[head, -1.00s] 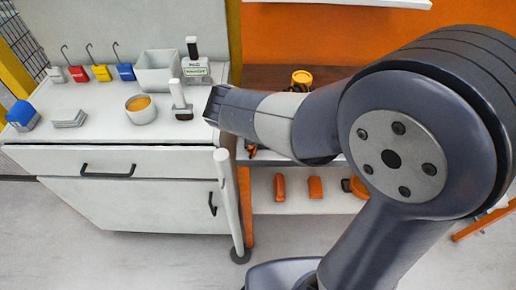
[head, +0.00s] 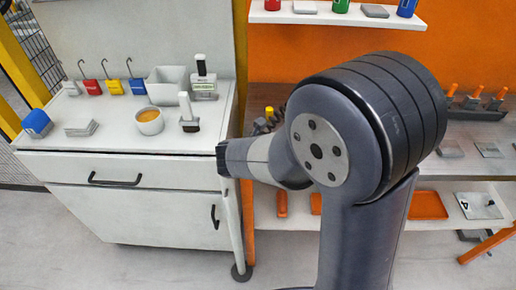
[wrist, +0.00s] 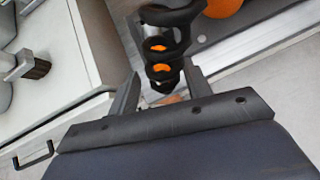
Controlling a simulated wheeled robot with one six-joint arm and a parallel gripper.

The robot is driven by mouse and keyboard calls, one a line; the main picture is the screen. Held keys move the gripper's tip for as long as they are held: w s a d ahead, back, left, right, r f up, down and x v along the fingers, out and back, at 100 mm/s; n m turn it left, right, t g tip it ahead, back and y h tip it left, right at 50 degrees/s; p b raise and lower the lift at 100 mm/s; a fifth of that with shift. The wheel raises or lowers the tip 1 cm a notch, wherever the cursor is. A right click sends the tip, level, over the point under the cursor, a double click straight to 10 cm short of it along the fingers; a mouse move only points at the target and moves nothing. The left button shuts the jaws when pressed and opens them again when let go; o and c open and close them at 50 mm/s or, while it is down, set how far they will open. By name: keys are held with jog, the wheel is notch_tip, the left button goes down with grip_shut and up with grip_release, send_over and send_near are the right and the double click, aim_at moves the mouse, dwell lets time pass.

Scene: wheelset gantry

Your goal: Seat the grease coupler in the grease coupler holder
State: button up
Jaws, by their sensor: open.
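In the wrist view my gripper (wrist: 161,70) is open, its two fingers apart. A black part with orange insides (wrist: 160,45) shows between and beyond the fingertips. I cannot tell whether the fingers touch it, nor whether it is the grease coupler. In the head view a dark looped part (head: 264,124) shows at the shelf unit's left end, partly behind my arm. My fingers cannot be made out in the head view. I cannot pick out the grease coupler holder with certainty in either view.
A white bench (head: 100,140) at left carries a bowl (head: 149,124), a grey bin (head: 168,88), a white-handled tool (head: 187,112) and hooked coloured tags. An orange-backed shelf unit (head: 290,70) stands at right. An orange tray (head: 428,206) lies on its lower shelf.

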jog(key=x, duration=0.4)
jog(key=shift+w+d+f, duration=0.1)
jog(key=shift+w+f, duration=0.05)
jog(key=shift+f, duration=0.05)
jog(key=shift+c, duration=0.6)
grip_shut()
